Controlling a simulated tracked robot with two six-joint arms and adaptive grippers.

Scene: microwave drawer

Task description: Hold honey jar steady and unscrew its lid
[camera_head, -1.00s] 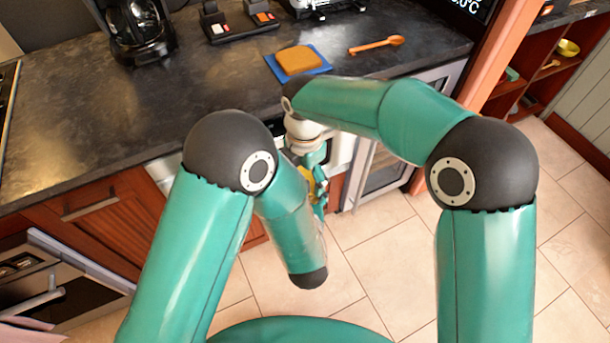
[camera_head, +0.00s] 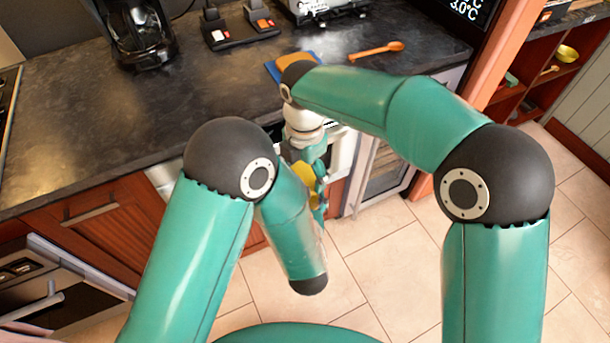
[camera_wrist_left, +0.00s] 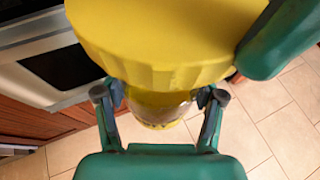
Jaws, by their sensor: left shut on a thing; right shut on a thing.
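The honey jar (camera_wrist_left: 158,110) shows in the left wrist view with its wide yellow lid (camera_wrist_left: 165,40) above it. My left gripper (camera_wrist_left: 158,97) is shut on the jar below the lid, one finger on each side. In the head view it is hidden behind my left arm. My right gripper (camera_head: 318,185) points down in front of the counter and is shut on the lid, a yellow patch of which (camera_head: 305,178) shows beside it. A green finger of it reaches the lid's right side in the left wrist view. I cannot tell whether lid and jar are apart.
The dark counter (camera_head: 100,130) is just behind the grippers. On it are a coffee maker (camera_head: 140,35), a wooden spoon (camera_head: 377,50) and a blue board (camera_head: 275,68) with bread, partly covered by my right wrist. Tiled floor (camera_head: 385,245) lies below.

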